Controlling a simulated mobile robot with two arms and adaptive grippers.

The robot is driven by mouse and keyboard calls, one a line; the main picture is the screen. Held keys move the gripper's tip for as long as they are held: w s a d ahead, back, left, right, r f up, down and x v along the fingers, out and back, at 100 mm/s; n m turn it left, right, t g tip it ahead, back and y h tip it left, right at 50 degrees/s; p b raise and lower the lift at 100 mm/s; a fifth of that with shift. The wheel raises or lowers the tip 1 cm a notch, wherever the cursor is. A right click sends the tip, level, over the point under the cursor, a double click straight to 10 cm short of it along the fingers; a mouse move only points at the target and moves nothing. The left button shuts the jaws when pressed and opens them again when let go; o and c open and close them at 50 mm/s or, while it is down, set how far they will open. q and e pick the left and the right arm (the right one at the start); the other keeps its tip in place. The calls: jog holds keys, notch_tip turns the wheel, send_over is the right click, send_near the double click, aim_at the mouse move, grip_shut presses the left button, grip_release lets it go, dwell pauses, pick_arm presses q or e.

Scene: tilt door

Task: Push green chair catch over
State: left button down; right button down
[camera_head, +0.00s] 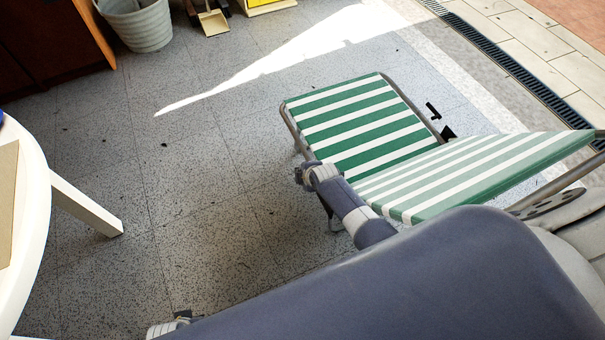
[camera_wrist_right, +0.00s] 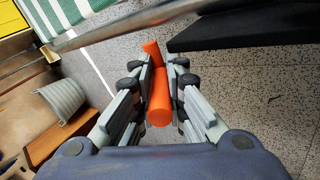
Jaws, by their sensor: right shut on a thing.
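The green and white striped folding chair (camera_head: 365,125) stands on the tiled floor at the right of the head view. Its other striped panel (camera_head: 480,165) slopes toward the right edge. A corner of its striped fabric (camera_wrist_right: 62,12) and a grey metal tube (camera_wrist_right: 130,27) show in the right wrist view. My right gripper (camera_wrist_right: 160,64) is shut on an orange cylindrical piece (camera_wrist_right: 160,100), apparently the catch, between its fingers. In the head view my own arm covers the chair's lower part, and the orange piece is not visible.
A white round table (camera_head: 38,200) stands at the left edge. A grey bucket (camera_head: 140,25) and a dustpan (camera_head: 213,20) are at the back. A black bar (camera_wrist_right: 250,30) lies close to the right fingers. The floor left of the chair is clear.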

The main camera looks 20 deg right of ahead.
jog(key=shift+d, duration=0.25)
jog(key=c, duration=1.6)
grip_release()
jog(key=shift+a, duration=0.1)
jog(key=shift+r, duration=0.1)
jog(key=shift+v, duration=5.9)
jog(key=shift+s, duration=0.1)
